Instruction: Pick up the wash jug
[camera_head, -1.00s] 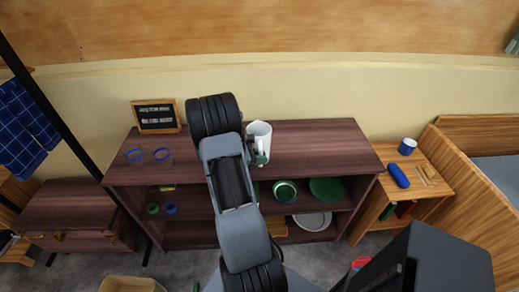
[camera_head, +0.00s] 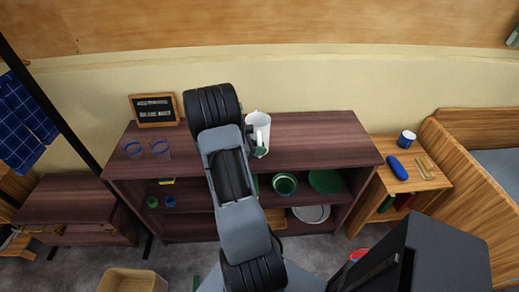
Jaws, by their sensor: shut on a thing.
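The white wash jug (camera_head: 252,119) stands upright on, or just above, the top of the dark wooden shelf unit; I cannot tell if its base touches. Its handle faces me. My gripper (camera_head: 259,150) is at the jug's front, at the handle side, shut on the jug. Only a small greenish-grey part of the gripper shows; my arm hides the rest and the jug's left edge.
Two blue-rimmed glasses (camera_head: 161,149) and a framed sign (camera_head: 154,110) stand left on the shelf top (camera_head: 315,140). Its right part is clear. Green bowls (camera_head: 285,184) and plates sit below. A side table at right holds a mug (camera_head: 406,139) and a blue item (camera_head: 398,168).

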